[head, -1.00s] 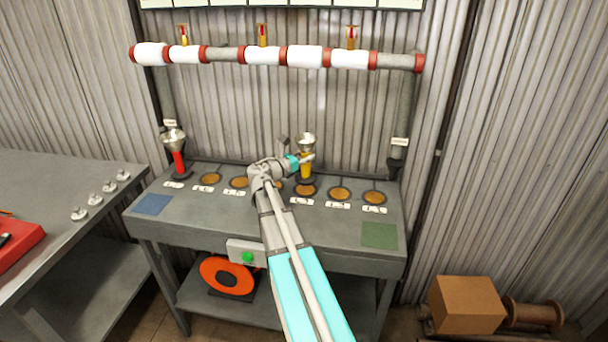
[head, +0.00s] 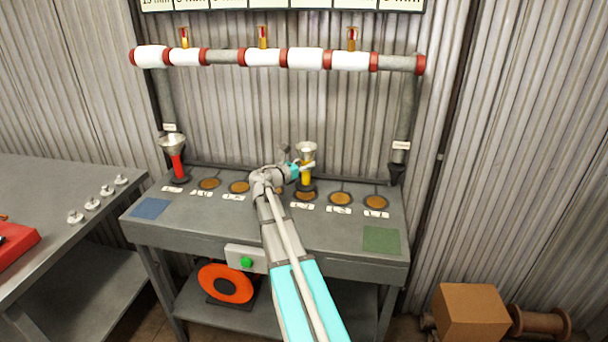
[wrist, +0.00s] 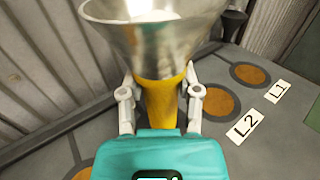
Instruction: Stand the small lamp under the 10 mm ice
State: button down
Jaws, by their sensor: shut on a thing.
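My gripper (wrist: 160,103) is shut on the yellow body of a lamp (wrist: 162,102), with a finger on each side. This lamp has a wide silver cone on top and stands upright in the head view (head: 306,173), its dark base at or just behind the third orange disc (head: 305,195) from the right; whether it touches the bench is unclear. A red lamp (head: 177,165) with a similar silver cone stands at the bench's left end. White ice sleeves (head: 305,58) cover parts of the pipe (head: 225,55) above. The millimetre sign (head: 280,4) is cut off, so the 10 mm place is unreadable.
More orange discs with labels line the bench; L2 (wrist: 244,126) and L1 (wrist: 278,91) show to the right. Blue (head: 151,207) and green (head: 381,240) squares mark the bench ends. A green button (head: 246,262) sits on its front. A side table (head: 60,200) stands left.

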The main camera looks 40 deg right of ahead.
aim_at(306, 171)
jog(key=shift+f+b, duration=1.4)
jog(key=shift+f, duration=0.2)
jog(key=shift+c, duration=1.5)
grip_release()
jog(key=shift+f, duration=0.1)
jog(key=shift+a, duration=0.1)
jog(key=a, duration=1.1)
jog(key=shift+s+a, duration=0.4)
